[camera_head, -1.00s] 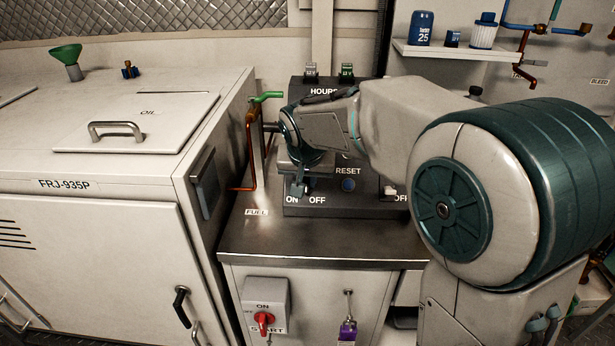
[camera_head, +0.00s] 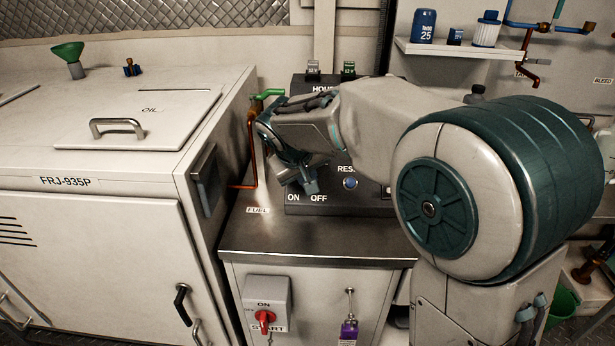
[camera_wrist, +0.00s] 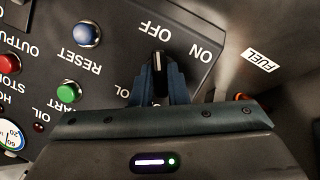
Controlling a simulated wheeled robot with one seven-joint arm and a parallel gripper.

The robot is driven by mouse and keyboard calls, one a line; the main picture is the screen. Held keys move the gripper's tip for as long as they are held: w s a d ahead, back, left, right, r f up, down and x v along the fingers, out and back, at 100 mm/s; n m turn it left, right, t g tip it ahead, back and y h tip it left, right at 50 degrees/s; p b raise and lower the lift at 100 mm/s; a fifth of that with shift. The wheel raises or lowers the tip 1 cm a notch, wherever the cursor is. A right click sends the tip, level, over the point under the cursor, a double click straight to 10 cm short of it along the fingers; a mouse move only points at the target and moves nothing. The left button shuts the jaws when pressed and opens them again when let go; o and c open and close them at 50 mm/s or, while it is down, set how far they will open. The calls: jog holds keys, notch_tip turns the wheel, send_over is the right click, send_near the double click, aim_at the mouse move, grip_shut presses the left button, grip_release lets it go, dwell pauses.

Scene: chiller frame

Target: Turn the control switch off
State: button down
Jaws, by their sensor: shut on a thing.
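The control switch is a black knob (camera_wrist: 157,62) with a pale line, on the dark control panel (camera_head: 335,208). In the wrist view, which shows the panel upside down, its visible end points up toward the OFF lettering (camera_wrist: 155,30), with the ON lettering (camera_wrist: 200,52) to the right. My gripper (camera_wrist: 160,76) has its blue fingers closed on both sides of the knob. In the head view, my gripper (camera_head: 307,184) is tilted against the panel just above the ON and OFF labels and hides the knob.
A blue RESET button (camera_head: 350,183) sits right of the gripper; a green START button (camera_wrist: 69,92) shows in the wrist view. A copper pipe with a green-handled valve (camera_head: 268,94) stands close left. A lower box has a red switch (camera_head: 265,318).

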dwell(0.3)
jog(key=c, duration=1.4)
grip_release()
jog(key=shift+c, duration=0.2)
jog(key=p+v, duration=0.1)
jog(key=v, duration=1.3)
jog(key=shift+f, duration=0.1)
jog(key=s+d+f+m+g+y+p, duration=0.1)
jog(key=s+d+f+m+p, duration=0.1)
jog(key=s+d, duration=0.7)
jog(key=s+d+f+m+g+y+p, duration=0.1)
jog(key=s+d+f+m+p, duration=0.2)
jog(key=s+d+p, duration=0.4)
jog(key=s+d+f, duration=0.1)
jog(key=s+d, duration=0.1)
jog(key=shift+s+d+g, duration=0.3)
jog(key=shift+g, duration=0.1)
